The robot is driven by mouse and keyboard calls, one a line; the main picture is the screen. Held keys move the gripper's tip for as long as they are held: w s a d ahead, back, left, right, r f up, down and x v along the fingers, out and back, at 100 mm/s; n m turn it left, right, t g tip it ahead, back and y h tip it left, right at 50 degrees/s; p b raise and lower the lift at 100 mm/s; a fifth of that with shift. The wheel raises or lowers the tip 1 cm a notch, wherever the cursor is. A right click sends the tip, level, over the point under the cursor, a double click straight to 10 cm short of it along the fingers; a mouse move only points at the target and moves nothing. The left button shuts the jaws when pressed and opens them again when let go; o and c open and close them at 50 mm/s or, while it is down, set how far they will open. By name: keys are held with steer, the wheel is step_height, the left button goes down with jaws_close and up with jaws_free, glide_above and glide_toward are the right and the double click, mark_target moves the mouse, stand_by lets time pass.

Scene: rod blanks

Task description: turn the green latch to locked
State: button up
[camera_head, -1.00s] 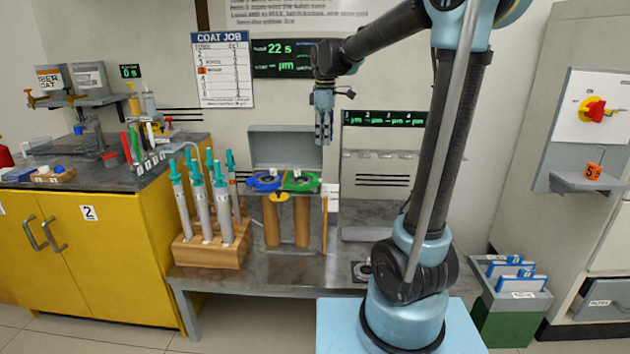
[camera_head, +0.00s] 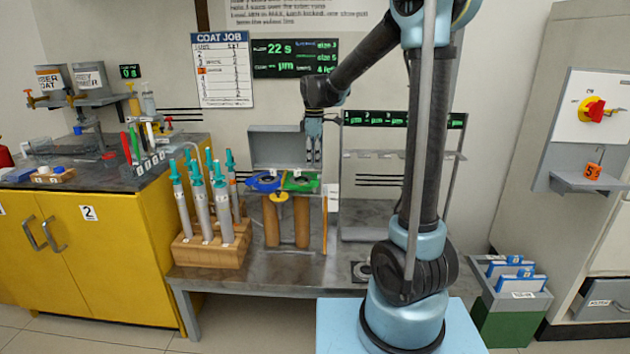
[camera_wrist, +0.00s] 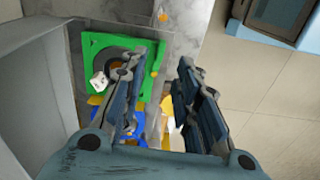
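The green latch (camera_head: 301,184) is on the right half of the coating stand, beside the blue latch (camera_head: 264,183). In the wrist view the green latch (camera_wrist: 92,47) is a square green plate around a dark round opening, with a small white knob on its near side. The blue latch (camera_wrist: 132,133) is partly hidden behind my gripper's left finger. My gripper (camera_head: 314,165) hangs fingers down just above the green latch. Contact with the latch cannot be told.
A raised grey lid (camera_head: 285,147) stands behind the latches. A wooden rack of teal-topped tubes (camera_head: 212,250) stands close to the left. A grey frame with shelf (camera_head: 400,155) stands to the right. The metal bench (camera_head: 290,270) is clear in front.

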steer(key=shift+f, duration=3.9)
jaws_close()
